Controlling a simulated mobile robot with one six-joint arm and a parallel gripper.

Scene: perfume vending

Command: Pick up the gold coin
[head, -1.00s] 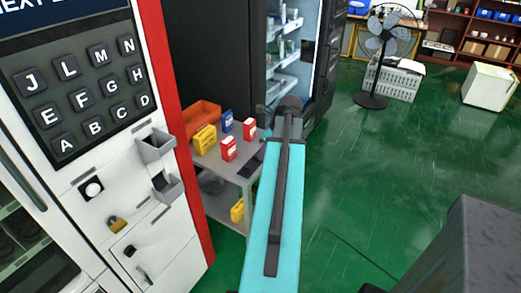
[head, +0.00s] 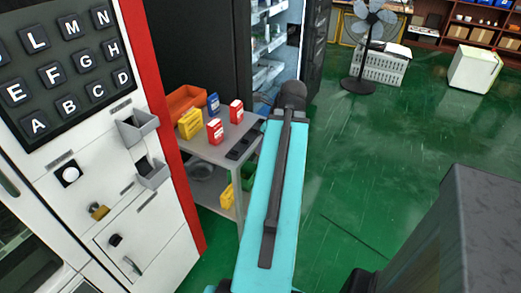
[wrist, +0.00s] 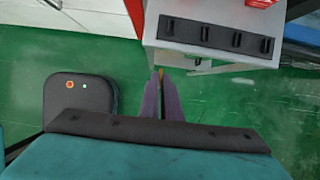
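My gripper (wrist: 161,82) shows in the wrist view as two purple fingers, nearly together. A thin gold sliver, which looks like the gold coin (wrist: 161,74) seen edge-on, sits between the fingertips. The fingertips are just in front of a pale table's edge, beside a black slotted strip (wrist: 215,36) on its top. In the head view my turquoise arm hides the gripper, and no coin can be made out there.
A grey table (head: 207,150) holds red, yellow and blue boxes and an orange bin (head: 185,100). A white vending machine (head: 150,228) with letter keys stands at the left. An open dark fridge is behind. The green floor at right is mostly free; a fan (head: 368,45) stands farther back.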

